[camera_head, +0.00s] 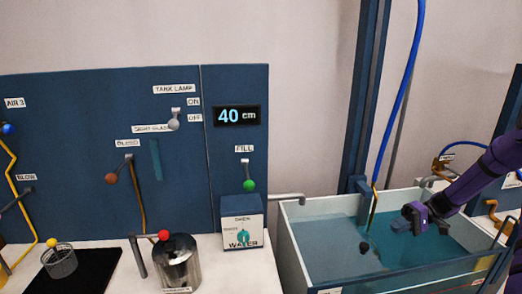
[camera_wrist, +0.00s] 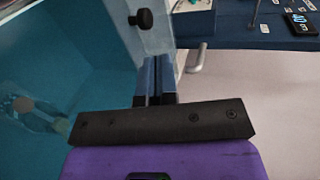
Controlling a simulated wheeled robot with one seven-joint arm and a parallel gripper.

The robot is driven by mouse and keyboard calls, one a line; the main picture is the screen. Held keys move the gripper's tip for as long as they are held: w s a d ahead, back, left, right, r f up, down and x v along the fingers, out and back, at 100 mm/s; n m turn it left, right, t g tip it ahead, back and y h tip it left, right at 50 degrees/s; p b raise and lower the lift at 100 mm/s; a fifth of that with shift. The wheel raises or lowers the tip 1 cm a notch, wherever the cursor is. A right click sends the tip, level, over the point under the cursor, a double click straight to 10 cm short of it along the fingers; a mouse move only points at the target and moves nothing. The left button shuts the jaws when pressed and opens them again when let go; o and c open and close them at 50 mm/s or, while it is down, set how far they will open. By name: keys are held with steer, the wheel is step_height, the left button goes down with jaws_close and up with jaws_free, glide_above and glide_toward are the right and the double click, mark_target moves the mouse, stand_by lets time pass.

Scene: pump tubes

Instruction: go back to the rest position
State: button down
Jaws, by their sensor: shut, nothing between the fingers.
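My gripper (camera_head: 416,217) is over the water tank (camera_head: 290,252) at the right of the head view, at the end of my purple arm. In the wrist view its two fingers (camera_wrist: 155,78) are together with nothing between them. The tank's teal water (camera_wrist: 60,70) fills the left of the wrist view. A black knob-like thing (camera_wrist: 145,19) shows just beyond the fingertips; I cannot tell whether they touch. In the head view a dark round thing (camera_head: 364,248) is in the tank, left of my gripper.
A blue hose (camera_head: 405,80) hangs beside a blue post (camera_head: 362,110) behind the tank. A blue panel (camera_head: 80,130) reads 40 cm. A steel vessel (camera_head: 176,262) and wire basket (camera_head: 60,262) stand on the counter. A grey spout (camera_head: 286,197) reaches the tank's left rim.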

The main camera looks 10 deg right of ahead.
steer(key=s+a+r+h, duration=0.3)
steer(key=a+r, duration=0.2)
steer(key=r, duration=0.3)
steer(key=s+a+r+g+h, duration=0.1)
steer(key=s+a+r+h, duration=0.3)
steer(key=r, duration=0.4)
steer(key=s+a+r+h, duration=0.1)
steer(key=a+r+h, duration=0.2)
steer(key=a+r, duration=0.4)
steer(key=s+a+r+t+h, duration=0.2)
steer(key=s+r, duration=0.3)
steer(key=s, duration=0.5)
steer(key=s+a+r+t+h, duration=0.2)
steer(key=s+r+t, duration=0.3)
steer(key=s, duration=0.5)
steer(key=shift+s+a+r, duration=0.3)
steer(key=shift+a+r, duration=0.1)
steer(key=shift+a, duration=0.1)
